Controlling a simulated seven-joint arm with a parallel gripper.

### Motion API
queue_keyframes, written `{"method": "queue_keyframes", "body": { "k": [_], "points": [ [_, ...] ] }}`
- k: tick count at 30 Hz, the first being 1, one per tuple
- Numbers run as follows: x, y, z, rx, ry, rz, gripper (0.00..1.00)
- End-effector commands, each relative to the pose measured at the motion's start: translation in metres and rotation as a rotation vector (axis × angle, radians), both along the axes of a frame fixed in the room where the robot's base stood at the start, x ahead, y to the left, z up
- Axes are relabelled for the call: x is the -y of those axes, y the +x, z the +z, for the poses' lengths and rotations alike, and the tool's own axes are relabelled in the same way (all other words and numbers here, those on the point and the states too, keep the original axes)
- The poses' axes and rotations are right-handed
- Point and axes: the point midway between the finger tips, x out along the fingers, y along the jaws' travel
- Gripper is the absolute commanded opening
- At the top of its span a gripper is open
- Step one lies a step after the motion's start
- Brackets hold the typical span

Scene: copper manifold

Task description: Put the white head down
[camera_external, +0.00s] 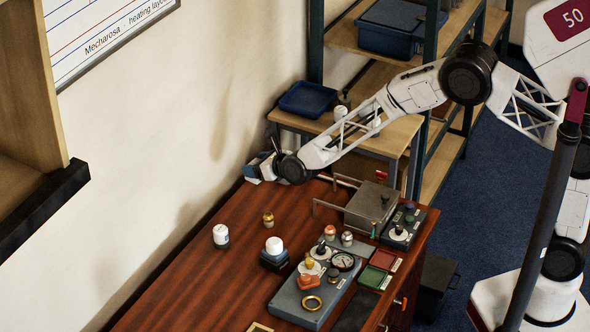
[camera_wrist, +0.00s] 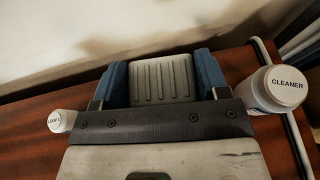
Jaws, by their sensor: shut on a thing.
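My gripper (camera_external: 260,167) is over the far left corner of the wooden bench, close to the wall. In the wrist view its two blue fingers (camera_wrist: 168,78) are shut on a pale ribbed piece, which I take to be the white head (camera_wrist: 161,80). The arm hides most of it in the external view, and I cannot tell whether it touches the bench. Another white-topped piece (camera_external: 221,236) stands upright on the bench, and a further white cap (camera_external: 274,245) sits on a dark blue block (camera_external: 274,259).
A white bottle labelled CLEANER (camera_wrist: 275,90) stands right of my gripper in the wrist view. A small labelled white cap (camera_wrist: 60,122) is at left. A grey metal box (camera_external: 371,207) and a gauge panel (camera_external: 315,290) occupy the bench's right side. The bench's left part is mostly clear.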

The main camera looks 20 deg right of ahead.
Motion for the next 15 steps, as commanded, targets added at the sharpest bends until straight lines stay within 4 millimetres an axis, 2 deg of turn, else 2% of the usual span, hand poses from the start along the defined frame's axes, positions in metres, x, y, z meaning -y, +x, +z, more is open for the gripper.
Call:
{"method": "queue_keyframes", "body": {
  "k": [8, 15],
  "points": [
    [-0.021, -0.023, 0.001, 0.001, 0.004, 0.013, 0.34],
    [-0.059, -0.068, 0.003, 0.003, 0.012, 0.034, 0.34]
  ]
}}
